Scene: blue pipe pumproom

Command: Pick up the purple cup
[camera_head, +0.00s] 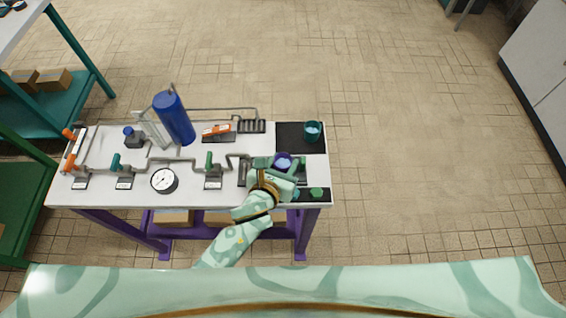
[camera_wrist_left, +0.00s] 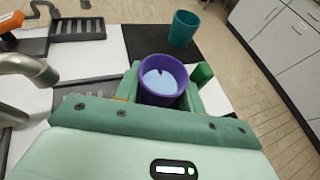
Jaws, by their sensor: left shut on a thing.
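The purple cup (camera_head: 283,161) is near the right end of the white table in the head view. In the left wrist view the purple cup (camera_wrist_left: 163,80) stands upright between my two green fingers, and its inside shows light blue. My left gripper (camera_head: 284,164) is shut on the cup; it also shows in the left wrist view (camera_wrist_left: 163,88). The cup's lower part is hidden by the gripper, and I cannot tell whether it touches the table. My right gripper is not in view.
A teal cup (camera_head: 312,132) stands on a black mat (camera_head: 290,138) behind the purple cup. A pipe with valves (camera_head: 209,161), a gauge (camera_head: 164,180) and a blue cylinder (camera_head: 174,118) fill the table to the left. Open floor lies right of the table.

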